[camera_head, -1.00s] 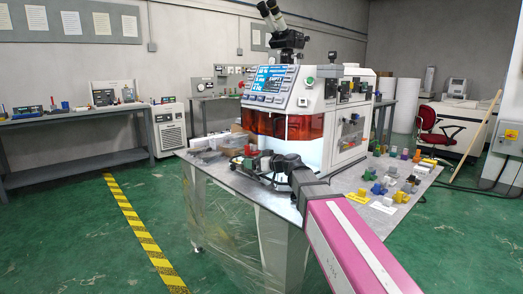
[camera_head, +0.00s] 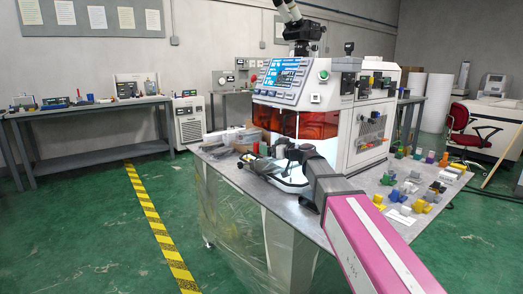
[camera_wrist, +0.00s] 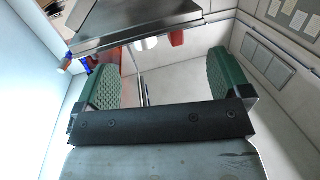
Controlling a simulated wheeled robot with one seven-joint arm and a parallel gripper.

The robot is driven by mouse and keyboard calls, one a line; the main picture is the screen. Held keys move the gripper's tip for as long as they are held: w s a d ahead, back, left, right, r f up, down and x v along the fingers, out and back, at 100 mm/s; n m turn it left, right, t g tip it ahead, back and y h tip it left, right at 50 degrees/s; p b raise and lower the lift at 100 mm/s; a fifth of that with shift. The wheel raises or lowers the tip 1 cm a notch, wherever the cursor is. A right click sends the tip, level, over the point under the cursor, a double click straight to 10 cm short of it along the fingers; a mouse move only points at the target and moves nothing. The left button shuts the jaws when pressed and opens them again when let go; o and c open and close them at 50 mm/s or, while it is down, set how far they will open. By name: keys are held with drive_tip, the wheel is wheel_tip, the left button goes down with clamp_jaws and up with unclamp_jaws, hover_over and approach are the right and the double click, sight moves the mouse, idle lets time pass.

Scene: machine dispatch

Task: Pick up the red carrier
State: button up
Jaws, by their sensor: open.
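A small red piece (camera_head: 256,148) shows on the machine table just behind my gripper (camera_head: 250,164) in the head view. It may be the red carrier, but it is too small and partly covered to be sure. In the wrist view my gripper (camera_wrist: 165,78) is open, with its green ridged pads wide apart and nothing held between them. Red parts (camera_wrist: 177,38) show beyond the fingers, under a dark grey slab, and another red part lies beside the left finger. I cannot tell which belongs to the carrier.
The white machine (camera_head: 370,125) with an orange-red window stands on the table close behind my arm. Clear and grey items (camera_head: 228,139) lie at the table's left end. Several coloured carriers (camera_head: 405,196) stand at its right. Green floor with a yellow-black strip (camera_head: 160,230) is free at left.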

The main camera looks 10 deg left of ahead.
drive_tip(key=x, duration=0.7)
drive_tip(key=shift+w+d, duration=0.1)
drive_tip(key=c, duration=1.1)
